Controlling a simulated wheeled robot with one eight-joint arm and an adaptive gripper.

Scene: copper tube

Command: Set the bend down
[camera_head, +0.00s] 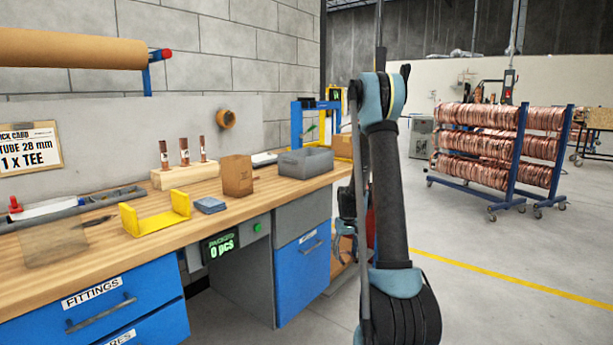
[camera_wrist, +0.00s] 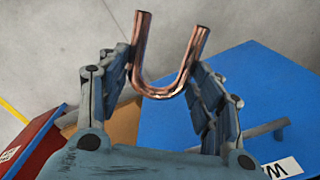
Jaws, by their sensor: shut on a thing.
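A U-shaped copper bend (camera_wrist: 159,92) is in the wrist view, its two open ends pointing up in the picture. My gripper (camera_wrist: 161,66) is shut on it, one finger against each outer side. Bare floor and a blue drawer front show behind the bend, so it is held clear of the benchtop. In the head view my arm stands right of the bench, and it largely hides my gripper; I cannot make out the bend there.
The wooden workbench (camera_head: 100,235) holds a yellow bracket (camera_head: 155,214), a grey bin (camera_head: 305,162), a cardboard box (camera_head: 237,176) and a wooden block (camera_head: 184,178) with copper tubes. The blue drawer unit (camera_head: 302,264) is below. A rack of copper coils (camera_head: 480,145) stands farther right.

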